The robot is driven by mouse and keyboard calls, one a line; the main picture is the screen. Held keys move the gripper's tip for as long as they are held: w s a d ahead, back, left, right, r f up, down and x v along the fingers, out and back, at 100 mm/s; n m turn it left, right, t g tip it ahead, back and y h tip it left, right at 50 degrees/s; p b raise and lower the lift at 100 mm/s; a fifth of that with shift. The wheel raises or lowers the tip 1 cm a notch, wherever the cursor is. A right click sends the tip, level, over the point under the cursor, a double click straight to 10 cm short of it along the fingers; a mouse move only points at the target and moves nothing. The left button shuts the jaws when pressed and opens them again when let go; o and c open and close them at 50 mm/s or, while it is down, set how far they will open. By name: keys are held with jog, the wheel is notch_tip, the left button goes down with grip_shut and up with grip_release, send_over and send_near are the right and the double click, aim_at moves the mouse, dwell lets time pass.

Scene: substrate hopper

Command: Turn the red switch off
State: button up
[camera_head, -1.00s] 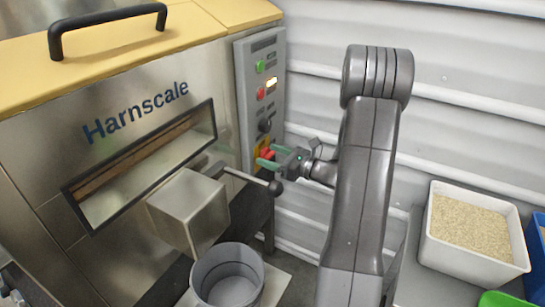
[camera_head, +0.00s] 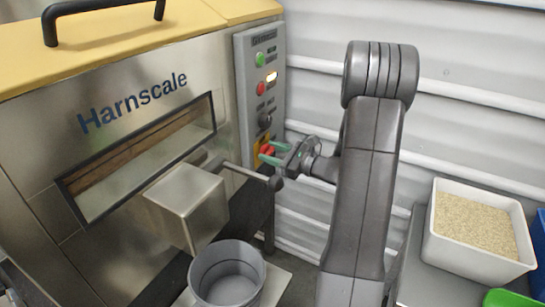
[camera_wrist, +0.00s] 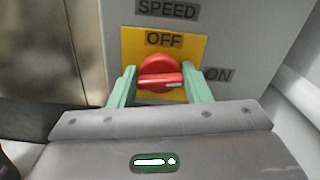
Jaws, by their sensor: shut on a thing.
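The red switch (camera_wrist: 160,66) is a round knob with a raised grip bar on a yellow plate (camera_wrist: 197,48). The plate reads OFF above the knob, and ON stands to its right. The bar lies nearly level, with its white mark at the right end, toward ON. My gripper (camera_wrist: 161,82) has one green finger at each end of the bar and is shut on it. In the head view, my gripper (camera_head: 274,154) reaches the switch (camera_head: 265,150) low on the grey control panel (camera_head: 245,83); the fingers partly hide the switch.
Above the switch, the panel has a green button (camera_head: 260,60), a red button (camera_head: 261,88) and a black knob (camera_head: 265,121). A lever with a black ball end (camera_head: 276,183) sticks out just below my gripper. A grey bucket (camera_head: 203,266) stands below; a white grain bin (camera_head: 432,235) is at right.

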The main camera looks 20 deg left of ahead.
jog(key=n+b, duration=0.3)
jog(key=b, duration=0.1)
jog(key=n+b, duration=0.2)
jog(key=shift+s+f+n, duration=0.1)
jog(key=shift+f+n, duration=0.2)
jog(key=shift+f, duration=0.05)
jog(key=shift+s+r+n+b, duration=0.1)
jog(key=shift+n+b, duration=4.65)
jog(key=shift+n, duration=0.25)
jog(key=o, duration=1)
jog(key=s+d+p, duration=0.1)
jog(key=d+p, duration=0.2)
jog(key=d, duration=1)
jog(key=shift+d+p, duration=0.35)
jog(key=shift+d, duration=0.05)
